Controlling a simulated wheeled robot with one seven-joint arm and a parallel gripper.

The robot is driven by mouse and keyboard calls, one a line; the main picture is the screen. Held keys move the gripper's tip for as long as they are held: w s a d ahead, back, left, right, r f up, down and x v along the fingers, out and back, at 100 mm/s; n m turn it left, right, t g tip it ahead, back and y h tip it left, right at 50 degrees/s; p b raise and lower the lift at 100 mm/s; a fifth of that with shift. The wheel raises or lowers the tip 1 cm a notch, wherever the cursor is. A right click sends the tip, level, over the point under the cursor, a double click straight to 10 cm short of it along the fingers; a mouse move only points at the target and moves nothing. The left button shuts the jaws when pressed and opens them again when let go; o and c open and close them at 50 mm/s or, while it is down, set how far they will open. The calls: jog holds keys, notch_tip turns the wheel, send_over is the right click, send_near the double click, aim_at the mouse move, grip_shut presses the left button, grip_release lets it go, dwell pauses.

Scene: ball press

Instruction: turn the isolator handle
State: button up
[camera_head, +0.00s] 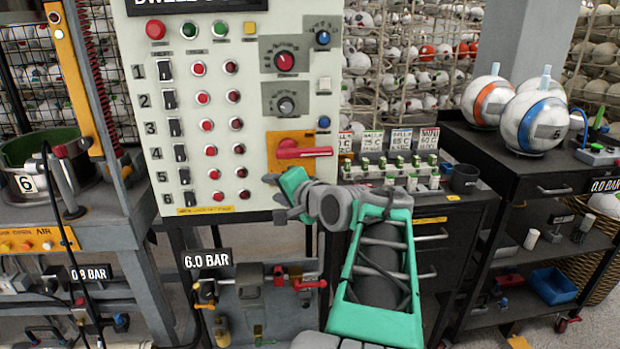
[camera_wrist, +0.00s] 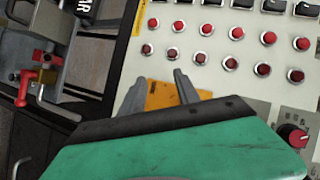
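The isolator handle (camera_head: 305,152) is a red bar on a yellow-orange plate (camera_head: 279,163), low on the right of the pale control panel. The bar points to the right, roughly level. My gripper (camera_head: 286,203) is just below the plate, in front of the panel's lower edge, apart from the handle as far as I can tell. In the wrist view the two grey fingers (camera_wrist: 160,76) are spread with nothing between them, and part of the yellow plate (camera_wrist: 164,93) shows behind. The red handle is hidden there by my gripper's body.
The panel (camera_head: 220,130) carries numbered black switches, red lamps and, above the handle, rotary knobs (camera_head: 284,61). A red valve handle (camera_head: 310,284) sticks out below. A cabinet with small bottles (camera_head: 395,170) stands at right. A trolley (camera_head: 525,165) with balls is further right.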

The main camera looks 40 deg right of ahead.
aim_at(310, 154)
jog(key=s+d+r+m+t+h, duration=0.1)
jog(key=d, duration=0.2)
jog(key=s+d+r+m+t+b, duration=0.1)
jog(key=s+d+r+m, duration=0.1)
jog(key=d, duration=0.1)
jog(key=s+d+r+m+t+h, duration=0.1)
jog(key=d+r+m, duration=0.1)
jog(key=d, duration=0.1)
jog(key=shift+s+d+h, duration=0.3)
jog(key=shift+d, duration=0.1)
jog(key=x, duration=0.7)
grip_shut()
